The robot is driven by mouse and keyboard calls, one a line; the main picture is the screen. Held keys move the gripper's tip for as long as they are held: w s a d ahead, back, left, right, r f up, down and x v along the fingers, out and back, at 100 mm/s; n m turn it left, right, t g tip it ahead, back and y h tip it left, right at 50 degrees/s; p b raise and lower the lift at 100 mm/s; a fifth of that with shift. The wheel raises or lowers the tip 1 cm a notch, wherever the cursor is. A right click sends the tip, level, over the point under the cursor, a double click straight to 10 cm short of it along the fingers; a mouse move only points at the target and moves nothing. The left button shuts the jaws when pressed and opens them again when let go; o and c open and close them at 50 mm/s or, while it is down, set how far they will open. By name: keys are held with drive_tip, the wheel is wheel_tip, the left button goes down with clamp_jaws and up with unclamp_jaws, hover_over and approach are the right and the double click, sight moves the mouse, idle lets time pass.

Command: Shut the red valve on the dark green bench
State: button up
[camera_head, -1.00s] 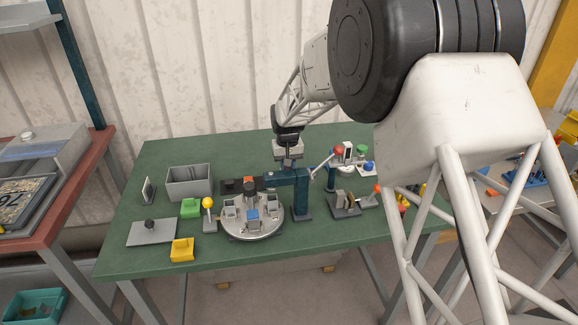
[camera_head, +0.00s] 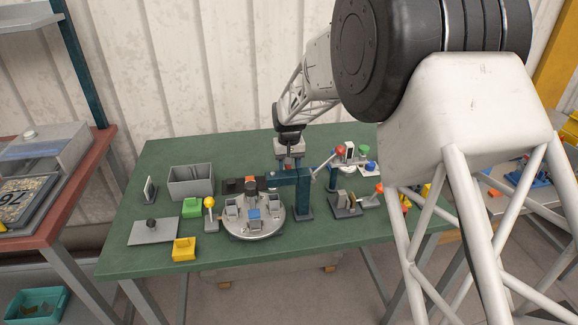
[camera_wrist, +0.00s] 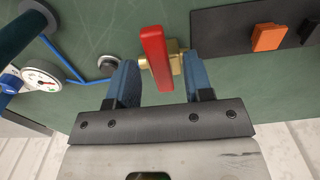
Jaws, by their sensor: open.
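The red valve shows in the wrist view as a red lever handle (camera_wrist: 157,58) on a brass body (camera_wrist: 177,57). The valve sits on the dark green bench (camera_head: 320,250). My gripper (camera_wrist: 160,84) is open, with one blue finger on each side of the red handle. The handle stands between the fingers, and a gap shows on both sides. In the head view my gripper (camera_head: 289,163) is over the back of the bench, behind the teal press arm, and the valve is mostly hidden there.
A dark panel with an orange switch (camera_wrist: 268,37) lies right of the valve in the wrist view. A gauge (camera_wrist: 40,79), a blue line and a dark round knob (camera_wrist: 107,65) are on the left. A round turntable fixture (camera_head: 253,233) stands in front of my gripper.

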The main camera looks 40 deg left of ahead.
drive_tip(key=shift+r, duration=3.65)
